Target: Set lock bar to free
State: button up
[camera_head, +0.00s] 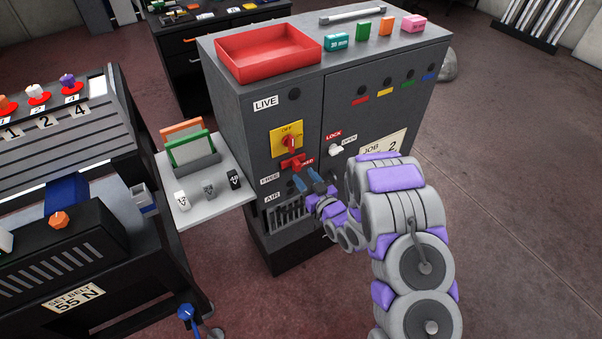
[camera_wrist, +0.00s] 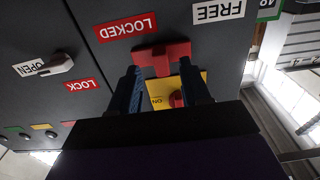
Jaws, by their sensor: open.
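The red lock bar (camera_head: 292,161) sits on the grey cabinet front, just below the yellow switch plate (camera_head: 281,139) with its red knob. In the head view it lies against the LOCKED label (camera_head: 308,161), and the FREE label (camera_head: 270,179) is lower left. In the upside-down wrist view the lock bar (camera_wrist: 163,58) shows a raised middle block, nearer the LOCKED label (camera_wrist: 128,27) than the FREE label (camera_wrist: 218,11). My gripper (camera_head: 304,178) is open just in front of and below the bar. Its blue fingers (camera_wrist: 161,68) appear either side of the bar's middle; contact cannot be told.
A white LOCK/OPEN knob (camera_head: 335,150) is right of the bar. A vent (camera_head: 287,212) lies below. A side shelf (camera_head: 208,199) with small blocks and upright frames juts out left. A red tray (camera_head: 268,52) is on top of the cabinet.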

aim_at(299, 170)
jog(key=shift+x, duration=1.7)
jog(key=shift+c, duration=0.5)
grip_shut()
